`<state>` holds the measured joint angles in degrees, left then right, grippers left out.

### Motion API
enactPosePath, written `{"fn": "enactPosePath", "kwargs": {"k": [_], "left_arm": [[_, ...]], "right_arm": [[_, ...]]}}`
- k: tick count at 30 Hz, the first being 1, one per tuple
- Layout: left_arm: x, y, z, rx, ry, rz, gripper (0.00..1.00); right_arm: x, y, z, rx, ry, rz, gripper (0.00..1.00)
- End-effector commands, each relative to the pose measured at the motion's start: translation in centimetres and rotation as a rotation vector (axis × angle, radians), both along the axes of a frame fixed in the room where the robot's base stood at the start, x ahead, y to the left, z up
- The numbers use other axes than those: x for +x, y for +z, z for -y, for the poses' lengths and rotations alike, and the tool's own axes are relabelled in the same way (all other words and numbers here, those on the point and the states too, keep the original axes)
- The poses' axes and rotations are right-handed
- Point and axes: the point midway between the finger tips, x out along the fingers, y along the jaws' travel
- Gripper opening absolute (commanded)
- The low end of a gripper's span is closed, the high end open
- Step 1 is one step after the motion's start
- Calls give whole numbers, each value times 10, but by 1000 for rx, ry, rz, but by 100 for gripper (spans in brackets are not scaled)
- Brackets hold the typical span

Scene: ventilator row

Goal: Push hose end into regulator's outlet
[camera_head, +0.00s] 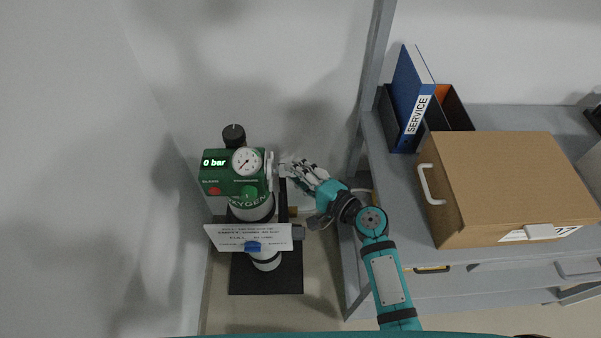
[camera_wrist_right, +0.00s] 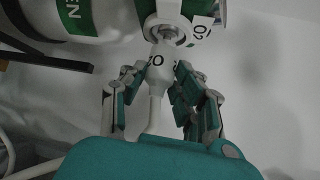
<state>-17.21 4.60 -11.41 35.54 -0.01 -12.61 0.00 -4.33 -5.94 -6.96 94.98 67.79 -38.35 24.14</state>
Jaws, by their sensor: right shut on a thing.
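The green regulator (camera_head: 228,180) sits on top of the oxygen cylinder (camera_head: 266,263), with a display reading "0 bar" and a round gauge. Its outlet (camera_head: 270,165) is on the right side and shows as a pale round fitting in the right wrist view (camera_wrist_right: 168,31). My right gripper (camera_head: 286,168) is shut on the white hose end (camera_wrist_right: 160,74), which carries a dark printed mark. The hose end points at the outlet and its tip is right at the fitting. I cannot tell whether it is inside. My left gripper is not in view.
A printed tag (camera_head: 225,238) hangs in front of the cylinder. A grey shelf (camera_head: 415,185) stands to the right of my right arm, with a cardboard box (camera_head: 500,180) and a blue SERVICE binder (camera_head: 408,88). A wall is close behind and to the left.

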Motion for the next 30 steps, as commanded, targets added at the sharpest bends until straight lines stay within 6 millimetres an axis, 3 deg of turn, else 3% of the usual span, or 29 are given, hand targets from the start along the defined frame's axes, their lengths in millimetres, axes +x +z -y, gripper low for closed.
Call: {"fn": "enactPosePath", "kwargs": {"k": [30], "left_arm": [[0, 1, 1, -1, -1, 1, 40]], "right_arm": [[-1, 1, -15, 2, 5, 1, 0]]}}
